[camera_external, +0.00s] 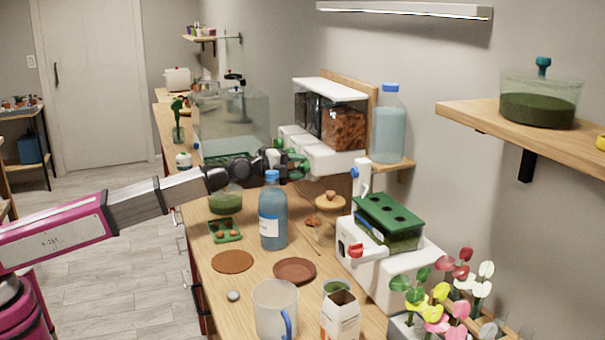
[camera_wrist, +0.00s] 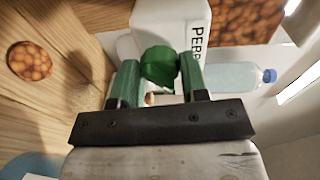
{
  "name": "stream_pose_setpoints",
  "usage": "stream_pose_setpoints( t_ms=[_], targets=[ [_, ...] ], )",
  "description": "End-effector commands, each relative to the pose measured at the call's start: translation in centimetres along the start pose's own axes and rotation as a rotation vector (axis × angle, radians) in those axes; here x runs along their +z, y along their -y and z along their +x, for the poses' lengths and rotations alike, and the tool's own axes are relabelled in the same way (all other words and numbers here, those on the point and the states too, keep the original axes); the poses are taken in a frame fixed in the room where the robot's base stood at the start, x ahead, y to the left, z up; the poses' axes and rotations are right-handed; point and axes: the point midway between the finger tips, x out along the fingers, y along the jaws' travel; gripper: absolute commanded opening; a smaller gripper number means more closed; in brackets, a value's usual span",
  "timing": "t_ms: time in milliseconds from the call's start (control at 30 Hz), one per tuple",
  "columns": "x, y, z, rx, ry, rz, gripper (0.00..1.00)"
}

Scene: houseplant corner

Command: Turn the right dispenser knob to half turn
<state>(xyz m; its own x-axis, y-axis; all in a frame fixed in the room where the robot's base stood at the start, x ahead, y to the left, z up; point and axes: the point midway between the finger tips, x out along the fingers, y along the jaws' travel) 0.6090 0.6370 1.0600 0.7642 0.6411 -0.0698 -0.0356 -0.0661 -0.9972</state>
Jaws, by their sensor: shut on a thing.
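The white dispenser (camera_external: 325,160) stands against the wall, with clear bins above it; the right bin holds brown pellets (camera_external: 343,130). In the wrist view, a round green knob (camera_wrist: 159,63) sits on a white dispenser front with dark lettering, partly cut off. My gripper (camera_wrist: 161,76) has one green finger on each side of this knob and is shut on it. In the outside view, my gripper (camera_external: 300,164) reaches the right, near end of the dispenser, and the knob is hard to tell from the green fingers. The knob's turn angle is not readable.
A blue bottle (camera_external: 272,215) stands close below my wrist. A large water bottle (camera_external: 388,125) stands right of the dispenser. A glass tank (camera_external: 228,125) is behind my arm. A white machine with a green top (camera_external: 385,222), saucers and a mug crowd the near counter.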

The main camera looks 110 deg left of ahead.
Motion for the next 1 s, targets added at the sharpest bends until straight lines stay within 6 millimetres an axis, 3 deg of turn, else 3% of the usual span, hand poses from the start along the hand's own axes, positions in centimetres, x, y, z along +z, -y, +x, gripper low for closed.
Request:
stream_pose_setpoints(
  t_ms=[33,67,100,133,567,767,1000],
  targets=[
    [0.0,-0.1,0.0,0.004,-0.001,-0.001,0.17],
    [0.0,-0.1,-0.1,0.004,-0.001,-0.001,0.47],
    [0.0,-0.1,0.0,0.004,-0.001,-0.001,0.6],
    [0.0,-0.1,0.0,0.004,-0.001,-0.001,0.66],
    [0.0,-0.1,-0.7,0.001,0.0,-0.001,0.66],
    [0.0,-0.1,-3.2,0.001,-0.001,-0.001,0.66],
    [0.0,-0.1,-7.8,0.001,0.0,-0.001,0.66]
  ],
)
